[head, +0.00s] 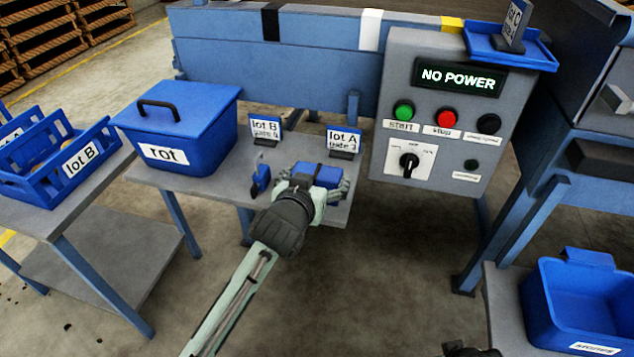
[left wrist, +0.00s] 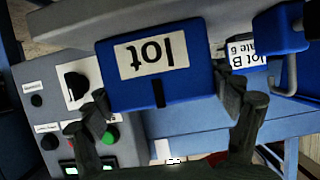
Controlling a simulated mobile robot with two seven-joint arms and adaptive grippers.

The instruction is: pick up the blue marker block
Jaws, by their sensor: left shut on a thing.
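In the left wrist view the blue block (left wrist: 190,85) carries a white label reading "lot" and fills the space between the fingers. My left gripper (head: 318,182) is shut on it, with a finger on each side. The gripper hides part of the block in the head view, and I cannot tell whether the block touches the table. A dark piece at the bottom edge of the head view (head: 470,348) seems to be my right gripper; its jaws do not show clearly.
Lot B (head: 265,129) and lot A (head: 343,140) signs stand behind, a small blue hooked object (head: 261,178) to the left. A lidded rot bin (head: 185,125) is further left. The panel (head: 395,90) reads NO POWER. A blue stones bin (head: 580,300) sits lower right.

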